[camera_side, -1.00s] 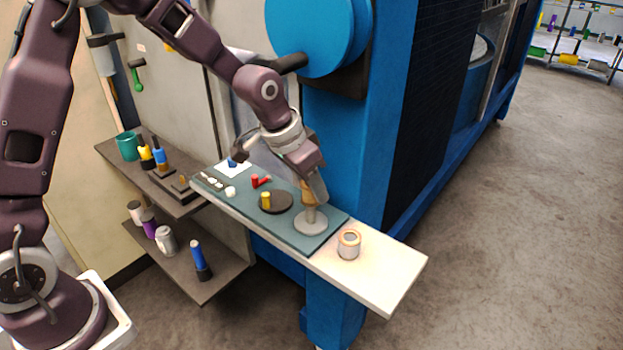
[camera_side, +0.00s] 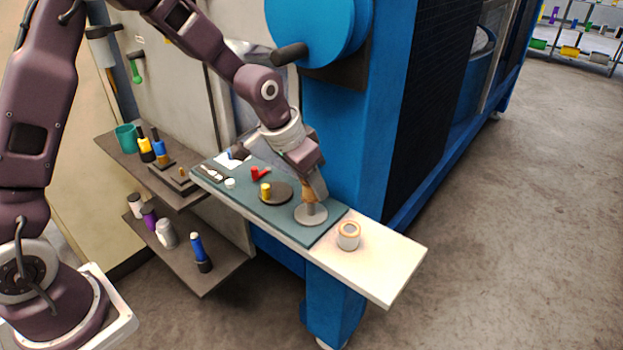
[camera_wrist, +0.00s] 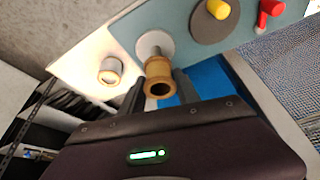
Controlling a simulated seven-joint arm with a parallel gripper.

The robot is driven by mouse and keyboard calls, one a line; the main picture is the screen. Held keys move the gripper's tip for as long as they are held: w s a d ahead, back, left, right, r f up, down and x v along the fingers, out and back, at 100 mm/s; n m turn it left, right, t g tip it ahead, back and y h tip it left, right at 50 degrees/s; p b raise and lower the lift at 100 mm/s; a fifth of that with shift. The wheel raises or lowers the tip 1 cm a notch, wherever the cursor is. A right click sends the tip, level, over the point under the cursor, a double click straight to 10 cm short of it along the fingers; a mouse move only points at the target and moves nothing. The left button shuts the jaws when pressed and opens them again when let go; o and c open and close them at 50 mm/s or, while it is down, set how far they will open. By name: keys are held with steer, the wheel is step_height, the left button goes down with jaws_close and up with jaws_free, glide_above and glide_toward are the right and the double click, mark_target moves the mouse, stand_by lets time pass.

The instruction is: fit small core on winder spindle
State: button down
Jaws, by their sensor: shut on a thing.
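The small core (camera_wrist: 160,78) is a tan wooden-looking tube with an open dark bore. In the wrist view it sits between the two dark fingers of my gripper (camera_wrist: 160,88), which is shut on it. In the side view my gripper (camera_side: 309,183) points down over the winder spindle (camera_side: 311,211), a grey post on a round base. The spindle (camera_wrist: 154,46) also shows behind the core in the wrist view. The core is in line with the post, at its upper end. I cannot tell whether it is around the post or just above; the fingers hide part of it.
A larger tan-rimmed core (camera_side: 349,236) stands on the white bench end (camera_side: 390,265). A dark disc (camera_side: 284,197) with a yellow knob and a red part (camera_side: 259,174) lie on the teal mat. The blue machine (camera_side: 343,150) stands close behind.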

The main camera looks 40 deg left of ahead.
mark_target(311, 198)
steer(key=shift+f, duration=2.1)
stand_by(0.3)
steer(key=c, duration=0.8)
jaws_free()
steer(key=v, duration=0.9)
steer(key=shift+s+a+r, duration=0.1)
steer(key=shift+s, duration=0.1)
steer(key=s+a+r+n, duration=0.1)
steer(key=s+r, duration=0.2)
steer(key=s, duration=0.5)
steer(key=s+a+r+n, duration=0.1)
steer(key=s+r, duration=0.3)
steer(key=s, duration=0.5)
steer(key=s+a+r+n+t+y, duration=0.1)
steer(key=s+r, duration=0.3)
steer(key=s, duration=0.5)
steer(key=shift+a, duration=0.4)
